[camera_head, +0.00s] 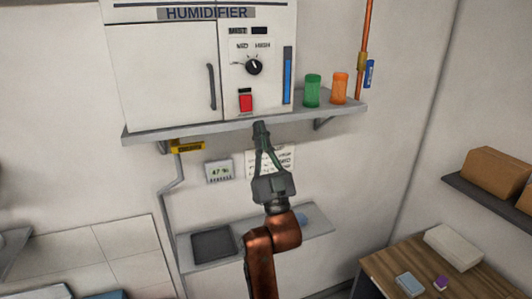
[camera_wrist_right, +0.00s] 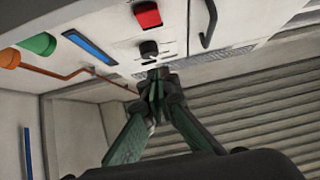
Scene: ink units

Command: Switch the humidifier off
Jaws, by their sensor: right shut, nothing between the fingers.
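The white humidifier (camera_head: 165,70) stands on a wall shelf in the head view. Its front panel carries a red switch (camera_head: 245,102) and, above that, a black round knob (camera_head: 254,67). The wrist view also shows the red switch (camera_wrist_right: 147,14) and the knob (camera_wrist_right: 149,48). My right gripper (camera_head: 261,127) is shut and empty, pointing up; in the head view its tips overlap the shelf edge just below and right of the switch. In the wrist view its fingertips (camera_wrist_right: 158,77) appear apart from the switch. Whether the switch is on or off I cannot tell. My left gripper is not in view.
The shelf (camera_head: 190,130) juts out under the humidifier. A green jar (camera_head: 312,91) and an orange jar (camera_head: 340,88) stand on it, right of the humidifier. A copper pipe (camera_head: 366,30) runs down the wall. A lower shelf (camera_head: 318,228) lies behind my right arm.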

